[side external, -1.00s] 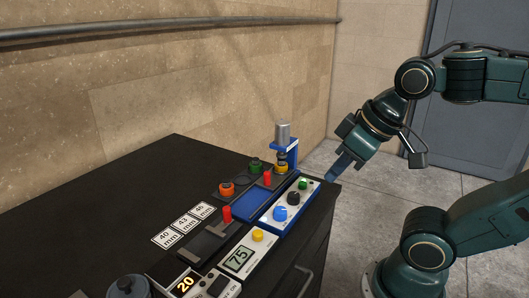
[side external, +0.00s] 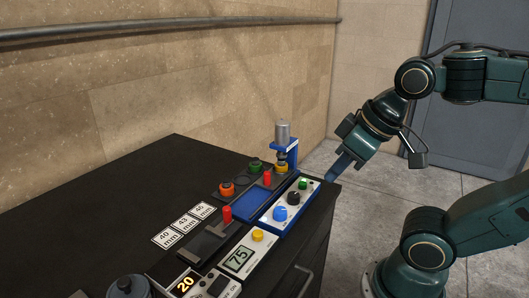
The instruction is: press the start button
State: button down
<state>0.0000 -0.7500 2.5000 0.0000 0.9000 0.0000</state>
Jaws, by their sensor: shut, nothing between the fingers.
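A white control strip (side external: 267,226) lies along the right edge of the dark bench, below the small blue press (side external: 292,150). It carries a green button (side external: 303,184) at its far end, then a black knob (side external: 293,198) and a blue knob (side external: 280,213). I cannot read any label, so I cannot tell for sure that the green button is the start button. My gripper (side external: 330,179) points down and left, its fingers shut and empty. The fingertips are just right of the green button in the picture and look apart from it; their height above it is hard to judge.
A row of fixtures with red handles (side external: 267,178), an orange ring piece (side external: 227,189) and a green ring piece (side external: 255,166) lies left of the strip.

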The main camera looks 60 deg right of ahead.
dwell(0.8)
jog(key=m+t, duration=0.2)
jog(key=m, duration=0.6)
send_over(305, 183)
notch_tip(305, 183, down, 7)
jog(key=shift+r+y, duration=0.15)
jog(key=shift+y, duration=0.25)
jog(key=shift+f, duration=4.4)
